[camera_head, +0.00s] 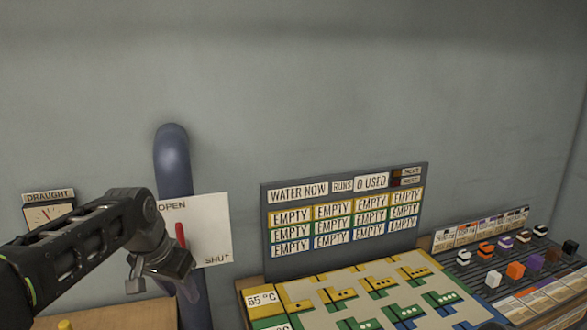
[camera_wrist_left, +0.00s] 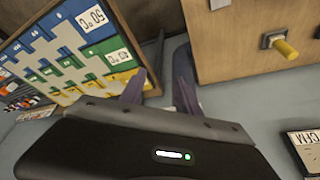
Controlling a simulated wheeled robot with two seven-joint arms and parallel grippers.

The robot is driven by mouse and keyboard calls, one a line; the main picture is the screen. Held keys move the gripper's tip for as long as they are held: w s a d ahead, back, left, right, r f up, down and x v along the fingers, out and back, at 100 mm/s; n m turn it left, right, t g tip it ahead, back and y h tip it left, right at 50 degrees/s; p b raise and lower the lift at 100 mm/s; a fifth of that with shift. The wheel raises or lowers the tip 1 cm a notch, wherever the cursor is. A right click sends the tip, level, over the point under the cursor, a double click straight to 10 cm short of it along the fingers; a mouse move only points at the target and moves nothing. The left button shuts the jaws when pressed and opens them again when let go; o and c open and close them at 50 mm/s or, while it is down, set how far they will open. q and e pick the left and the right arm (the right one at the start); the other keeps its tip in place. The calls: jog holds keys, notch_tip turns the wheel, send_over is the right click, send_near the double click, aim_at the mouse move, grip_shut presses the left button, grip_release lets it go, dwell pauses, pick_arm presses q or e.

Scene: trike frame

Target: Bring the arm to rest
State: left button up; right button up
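My left arm comes in from the left in the head view. Its gripper (camera_head: 162,285) hangs in front of the blue pipe and the white OPEN/SHUT plate (camera_head: 212,230). In the left wrist view the two fingers of this gripper (camera_wrist_left: 158,85) stand apart with nothing between them. A red lever (camera_head: 180,236) on the plate shows just above and behind the gripper; I cannot see any contact with it. My right arm and gripper are in neither view.
A blue pipe (camera_head: 172,165) rises behind the arm. A DRAUGHT gauge (camera_head: 47,212) is at left. A WATER NOW board (camera_head: 347,188) stands behind the coloured slotted board (camera_head: 262,296). A rack (camera_head: 495,262) of small blocks is at right. A yellow knob (camera_wrist_left: 285,48) shows on a wooden box (camera_wrist_left: 225,40).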

pick_arm(q)
jog(key=s+d+f+g, duration=0.1)
jog(key=s+d+f, duration=0.2)
jog(key=f, duration=0.8)
jog(key=s+d+f+n+h, duration=0.1)
jog(key=s+d+f, duration=0.1)
jog(key=f, duration=1)
jog(key=s+d+f+g, duration=0.1)
jog(key=s+d+f, duration=0.2)
jog(key=f, duration=0.8)
jog(key=s+d+f+n, duration=0.1)
jog(key=s+d+f, duration=0.1)
jog(key=s+f, duration=0.2)
jog(key=s+d+f+n+g+h, duration=0.1)
jog(key=s+d+f, duration=0.2)
jog(key=s, duration=0.7)
jog(key=s+d+f+n+h, duration=0.1)
jog(key=s+d+f, duration=0.1)
jog(key=s+f, duration=0.3)
jog(key=shift+s+d+n, duration=0.25)
jog(key=shift+s+n, duration=0.15)
jog(key=shift+s, duration=0.7)
